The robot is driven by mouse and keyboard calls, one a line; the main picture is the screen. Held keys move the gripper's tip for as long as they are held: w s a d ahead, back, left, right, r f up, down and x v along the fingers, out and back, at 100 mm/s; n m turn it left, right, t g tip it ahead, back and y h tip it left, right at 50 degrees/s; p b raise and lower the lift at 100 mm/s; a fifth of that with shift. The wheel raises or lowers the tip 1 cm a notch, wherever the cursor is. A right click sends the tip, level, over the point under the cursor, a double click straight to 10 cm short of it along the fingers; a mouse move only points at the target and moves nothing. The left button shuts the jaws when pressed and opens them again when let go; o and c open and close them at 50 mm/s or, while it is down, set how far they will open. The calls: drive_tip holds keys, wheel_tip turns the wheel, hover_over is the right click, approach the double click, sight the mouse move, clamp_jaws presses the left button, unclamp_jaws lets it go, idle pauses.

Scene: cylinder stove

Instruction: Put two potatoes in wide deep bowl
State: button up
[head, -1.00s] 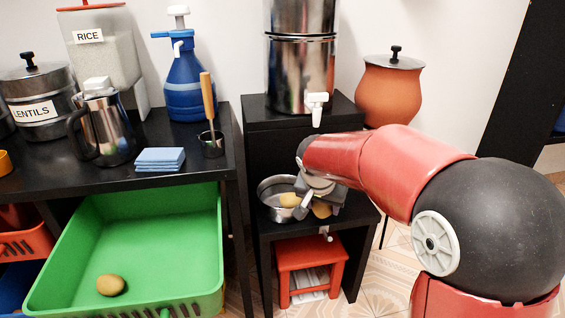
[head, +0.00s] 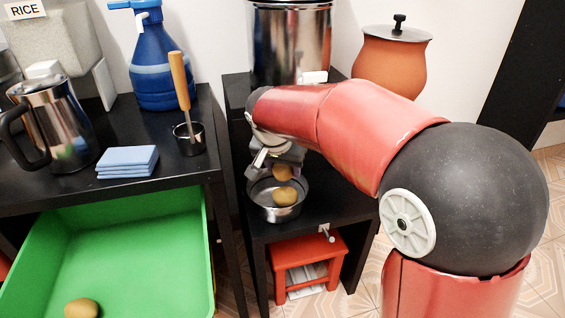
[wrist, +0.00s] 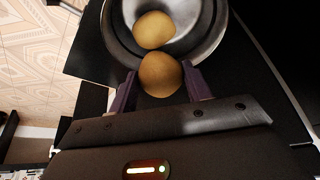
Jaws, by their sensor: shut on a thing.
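The wide deep bowl (head: 262,206) is a metal bowl on the low black stand; it also shows at the top of the wrist view (wrist: 206,38). One potato (head: 286,196) lies inside it, also visible in the wrist view (wrist: 153,29). My gripper (wrist: 160,82) is shut on a second potato (wrist: 161,76), one finger on each side. In the head view this held potato (head: 283,173) is over the bowl, above the other one. A further potato (head: 81,308) lies in the green crate (head: 150,240).
A steel dispenser (head: 292,45) stands behind the bowl. A red stool (head: 308,252) is under the stand.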

sight(283, 178)
drive_tip(key=shift+f+b, duration=1.05)
drive_tip(key=shift+f, duration=0.85)
drive_tip(key=o, duration=1.1)
drive_tip(key=shift+r, duration=0.1)
drive_tip(key=p+v, duration=0.1)
drive_tip(key=v, duration=0.6)
drive_tip(key=shift+s+r, duration=0.2)
drive_tip(key=shift+r, duration=0.1)
